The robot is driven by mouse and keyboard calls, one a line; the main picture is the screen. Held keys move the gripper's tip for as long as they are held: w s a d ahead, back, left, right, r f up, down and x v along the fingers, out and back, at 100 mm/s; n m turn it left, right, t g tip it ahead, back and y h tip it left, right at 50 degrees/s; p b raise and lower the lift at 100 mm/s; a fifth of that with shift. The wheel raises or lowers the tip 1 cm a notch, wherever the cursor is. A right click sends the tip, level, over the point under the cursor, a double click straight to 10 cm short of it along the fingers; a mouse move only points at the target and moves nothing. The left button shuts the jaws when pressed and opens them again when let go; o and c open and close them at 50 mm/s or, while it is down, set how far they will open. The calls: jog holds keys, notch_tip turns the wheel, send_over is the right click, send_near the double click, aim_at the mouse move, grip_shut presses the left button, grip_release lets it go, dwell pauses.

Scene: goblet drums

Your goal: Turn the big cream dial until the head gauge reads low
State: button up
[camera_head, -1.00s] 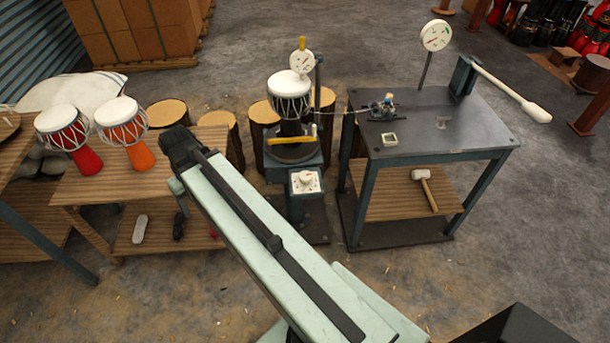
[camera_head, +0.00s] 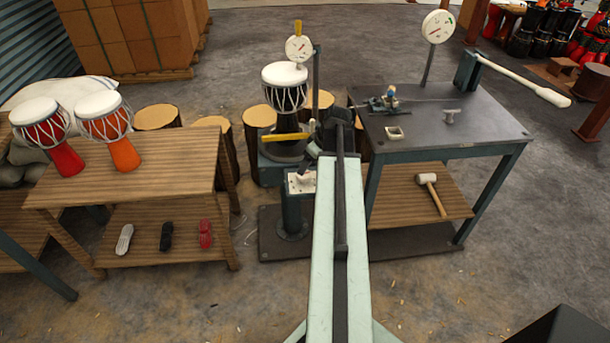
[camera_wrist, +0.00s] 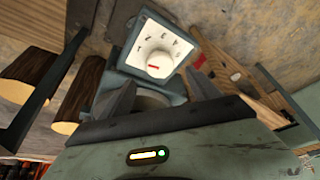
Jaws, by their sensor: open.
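The cream dial (camera_wrist: 159,65) is a round knob with a red mark, on a white plate (camera_wrist: 160,45) with dark markings. In the head view the plate (camera_head: 299,184) is on the front of the drum stand, partly covered by my gripper (camera_head: 306,166), which hides the knob. My gripper (camera_wrist: 160,92) is open in the wrist view, its fingers apart to either side below the knob, which appears beyond the tips, not gripped. The head gauge (camera_head: 299,48) is a white disc with a red needle above the white-headed drum (camera_head: 285,88); its reading is too small to tell.
A dark metal table (camera_head: 445,125) stands close on the right, with a second gauge (camera_head: 438,26) and a long white-handled lever (camera_head: 525,82). A wooden bench (camera_head: 150,180) with drums stands left. Log stumps (camera_head: 258,118) are behind the stand.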

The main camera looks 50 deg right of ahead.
aim_at(305, 175)
jog(key=b+x, duration=0.5)
jog(key=x, duration=0.1)
jog(key=shift+w+f, duration=0.1)
jog(key=shift+f, duration=0.3)
jog(key=shift+r, duration=0.15)
jog(key=c, duration=1.2)
jog(key=shift+d, duration=0.15)
jog(key=shift+c, duration=0.7)
jog(key=shift+m, duration=0.3)
jog(key=shift+a+m+h, duration=0.3)
jog(key=shift+m+h, duration=0.3)
jog(key=shift+m, duration=0.6)
jog(key=shift+m+g+h, duration=0.4)
jog(key=shift+m+h, duration=0.5)
jog(key=shift+m, duration=1.4)
